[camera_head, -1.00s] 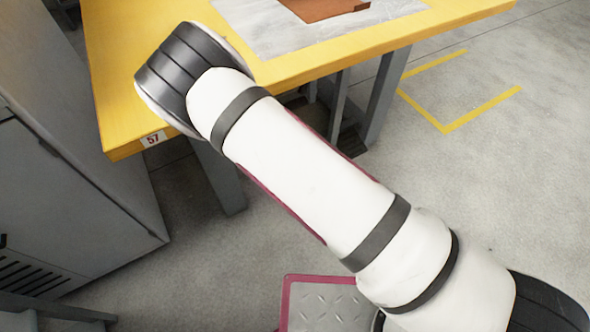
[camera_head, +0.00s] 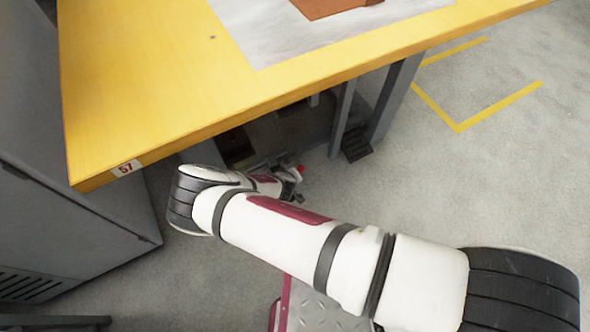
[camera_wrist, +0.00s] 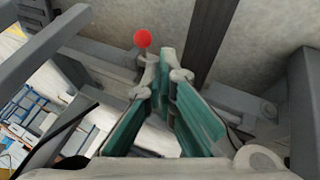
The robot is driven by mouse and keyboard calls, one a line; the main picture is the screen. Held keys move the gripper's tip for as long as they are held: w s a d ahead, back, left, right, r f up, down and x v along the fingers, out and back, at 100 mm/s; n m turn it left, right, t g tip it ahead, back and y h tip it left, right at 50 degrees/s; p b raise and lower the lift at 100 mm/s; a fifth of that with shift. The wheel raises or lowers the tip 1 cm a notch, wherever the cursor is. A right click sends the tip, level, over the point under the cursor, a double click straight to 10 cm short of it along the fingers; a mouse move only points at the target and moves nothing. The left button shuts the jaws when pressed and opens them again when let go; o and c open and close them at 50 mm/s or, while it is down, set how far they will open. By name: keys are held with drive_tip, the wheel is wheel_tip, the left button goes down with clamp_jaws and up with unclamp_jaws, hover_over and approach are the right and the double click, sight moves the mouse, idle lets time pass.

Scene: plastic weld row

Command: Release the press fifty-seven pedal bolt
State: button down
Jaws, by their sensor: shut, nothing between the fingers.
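A red ball knob (camera_wrist: 142,38), seemingly that of the pedal bolt, shows in the wrist view on a short grey stem. It is just beyond and slightly left of my fingertips. The same red spot (camera_head: 300,168) is small in the head view, under the front edge of the yellow table. My gripper (camera_wrist: 165,70) is shut and empty, its green-padded fingers converging close to the knob's stem. Whether they touch it I cannot tell. In the head view my gripper (camera_head: 285,182) is low beneath the table edge. The pedal itself cannot be made out clearly.
The yellow table (camera_head: 130,90) with the label 57 (camera_head: 126,168) overhangs my gripper. Grey table legs (camera_head: 395,95) stand to its right. A grey cabinet (camera_head: 75,235) stands at left. In the wrist view grey bars (camera_wrist: 45,45) cross at upper left. Floor at right is clear.

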drive_tip(key=b+x, duration=0.4)
drive_tip(key=x, duration=0.6)
idle(0.4)
